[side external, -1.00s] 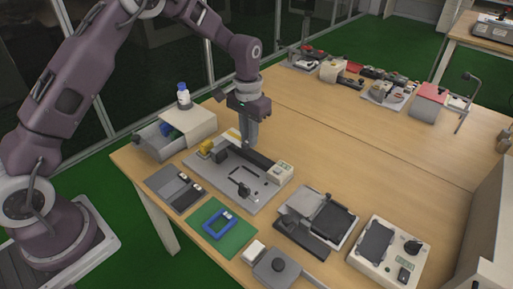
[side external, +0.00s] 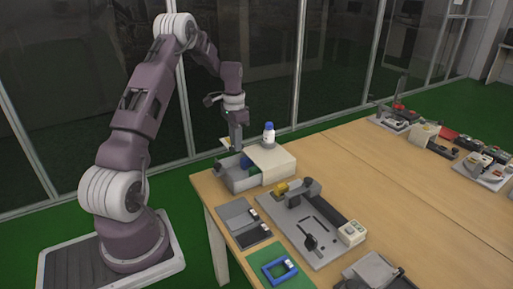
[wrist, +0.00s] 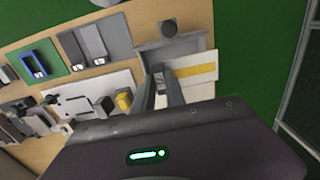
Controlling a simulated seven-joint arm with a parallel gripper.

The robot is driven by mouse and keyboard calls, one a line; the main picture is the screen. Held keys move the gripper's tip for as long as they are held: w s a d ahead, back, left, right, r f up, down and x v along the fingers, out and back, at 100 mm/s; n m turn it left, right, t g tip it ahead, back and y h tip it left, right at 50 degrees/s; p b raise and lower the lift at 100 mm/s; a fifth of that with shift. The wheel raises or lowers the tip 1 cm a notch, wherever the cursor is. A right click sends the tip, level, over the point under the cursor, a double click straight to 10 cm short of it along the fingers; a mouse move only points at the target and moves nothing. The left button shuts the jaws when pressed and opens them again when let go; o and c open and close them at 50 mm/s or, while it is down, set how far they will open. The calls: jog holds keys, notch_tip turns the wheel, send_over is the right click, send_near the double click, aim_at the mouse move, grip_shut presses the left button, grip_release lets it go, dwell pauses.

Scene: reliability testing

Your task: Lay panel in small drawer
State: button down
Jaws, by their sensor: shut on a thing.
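The panel is a flat white piece with a yellow stripe (wrist: 203,73). In the wrist view it lies across my fingertips, and its pale edge shows in the side view (side external: 225,143). My gripper (side external: 236,148) is shut on it and points down, above the small grey drawer (side external: 238,183). The drawer is pulled out of a cream cabinet (side external: 277,163). In the wrist view the panel and my fingers hide part of the drawer (wrist: 158,48). I cannot tell whether the panel touches the drawer.
A white bottle with a blue cap (side external: 269,136) stands on the cabinet, close beside my gripper. A grey fixture board (side external: 318,262) with a yellow block, grey plates (side external: 240,215) and a green mat (side external: 262,257) lie nearer. The table's left edge is close to the drawer.

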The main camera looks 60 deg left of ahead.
jog(key=shift+f, duration=4.7)
jog(key=shift+f, duration=2.65)
jog(key=c, duration=1.3)
grip_release()
jog(key=shift+r, duration=3.05)
